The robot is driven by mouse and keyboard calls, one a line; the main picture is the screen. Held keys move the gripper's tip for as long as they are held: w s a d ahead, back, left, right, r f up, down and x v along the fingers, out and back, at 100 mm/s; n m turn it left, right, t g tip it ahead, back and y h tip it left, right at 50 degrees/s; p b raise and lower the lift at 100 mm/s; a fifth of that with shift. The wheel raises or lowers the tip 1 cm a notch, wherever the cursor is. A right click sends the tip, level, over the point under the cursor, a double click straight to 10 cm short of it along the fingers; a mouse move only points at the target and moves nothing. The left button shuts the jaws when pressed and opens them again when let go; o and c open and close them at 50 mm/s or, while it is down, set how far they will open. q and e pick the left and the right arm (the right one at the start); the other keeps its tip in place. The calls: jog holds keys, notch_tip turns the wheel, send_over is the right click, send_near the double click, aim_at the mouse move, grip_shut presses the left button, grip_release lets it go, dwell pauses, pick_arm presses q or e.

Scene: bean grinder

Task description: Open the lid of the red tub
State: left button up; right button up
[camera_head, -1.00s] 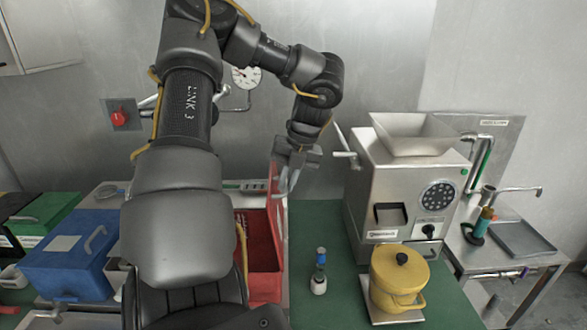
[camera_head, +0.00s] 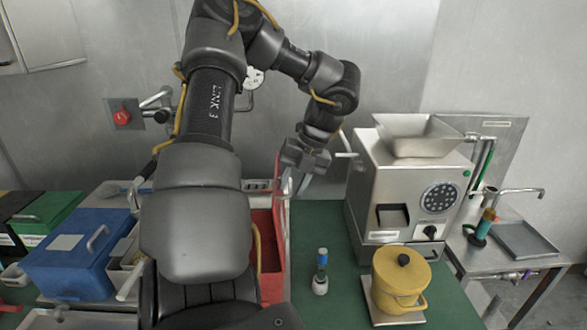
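The red tub (camera_head: 271,268) stands left of the green mat, partly hidden behind my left arm. Its dark red inside shows from above. Its red lid (camera_head: 278,172) stands upright at the tub's right side, seen almost edge-on as a narrow strip. My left gripper (camera_head: 296,187) is just right of the lid, pointing down. Pale grey parts show at its tip beside the lid; I cannot separate fingers from the lid's handle, or tell whether they touch. My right gripper is not in view.
Blue (camera_head: 72,258) and green (camera_head: 45,218) tubs stand at the left. A grinder (camera_head: 408,195) with a steel hopper stands right of my gripper. A yellow pot (camera_head: 400,283) and a small blue-topped bottle (camera_head: 320,272) stand in front.

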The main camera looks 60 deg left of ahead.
pick_arm(q)
jog(key=shift+d+r, duration=0.1)
jog(key=shift+r, duration=0.1)
jog(key=v, duration=1)
jog(key=shift+r, duration=0.2)
jog(key=shift+w, duration=0.15)
